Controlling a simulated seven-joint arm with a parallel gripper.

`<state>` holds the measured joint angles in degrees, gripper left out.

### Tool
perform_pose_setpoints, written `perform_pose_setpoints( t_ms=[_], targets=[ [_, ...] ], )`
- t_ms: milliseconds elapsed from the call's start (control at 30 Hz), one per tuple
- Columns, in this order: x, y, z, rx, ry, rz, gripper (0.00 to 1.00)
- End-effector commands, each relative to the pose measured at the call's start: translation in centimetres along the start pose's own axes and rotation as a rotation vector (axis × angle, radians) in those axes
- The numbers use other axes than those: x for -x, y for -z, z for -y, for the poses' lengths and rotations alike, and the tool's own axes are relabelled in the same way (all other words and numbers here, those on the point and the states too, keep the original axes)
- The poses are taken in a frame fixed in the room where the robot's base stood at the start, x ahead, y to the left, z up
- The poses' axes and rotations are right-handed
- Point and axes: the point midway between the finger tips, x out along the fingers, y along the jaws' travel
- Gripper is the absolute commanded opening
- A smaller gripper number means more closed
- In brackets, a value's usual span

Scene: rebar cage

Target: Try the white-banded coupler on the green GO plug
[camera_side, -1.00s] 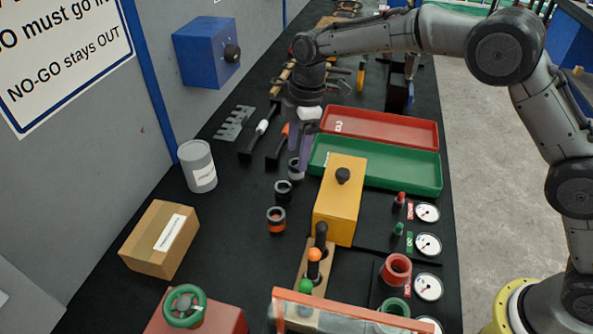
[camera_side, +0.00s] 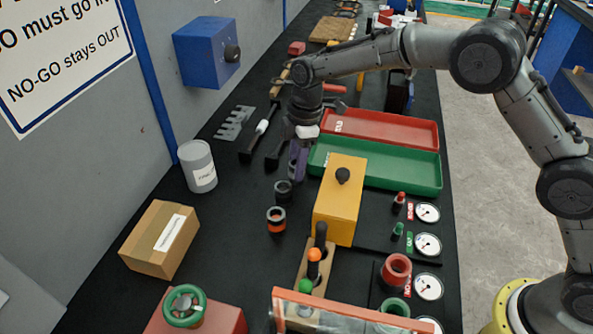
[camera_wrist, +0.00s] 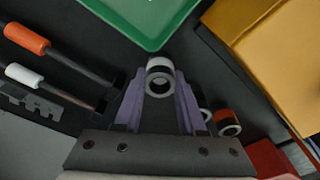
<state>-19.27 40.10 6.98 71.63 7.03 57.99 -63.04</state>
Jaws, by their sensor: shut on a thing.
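The white-banded coupler (camera_wrist: 160,77) is a short dark tube with a pale band, between the purple fingertips in the wrist view. My gripper (camera_wrist: 158,94) is shut on it. In the side view my gripper (camera_side: 297,170) points down near the left end of the green tray, and its fingers mostly hide the coupler there. The green GO plug (camera_side: 397,231) is a small upright peg right of the yellow box, beside a green label and a dial. It is well away from my gripper.
A dark coupler (camera_side: 283,191) and an orange-banded coupler (camera_side: 276,220) stand close in front of my gripper. The green tray (camera_side: 430,184), yellow box (camera_side: 333,208) and red plug (camera_side: 399,200) lie to the right. Handled tools (camera_wrist: 30,75) lie left in the wrist view.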

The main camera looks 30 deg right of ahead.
Motion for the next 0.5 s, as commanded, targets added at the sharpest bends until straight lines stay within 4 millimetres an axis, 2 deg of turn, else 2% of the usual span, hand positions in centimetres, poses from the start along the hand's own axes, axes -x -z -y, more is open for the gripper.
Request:
perform_pose_setpoints(
  t_ms=[367, 500],
  targets=[
    [0.15, 0.05, -0.06, 0.000, -0.003, -0.002, 0.00],
    [0.79, 0.16, -0.11, 0.000, -0.005, -0.003, 0.00]
  ],
)
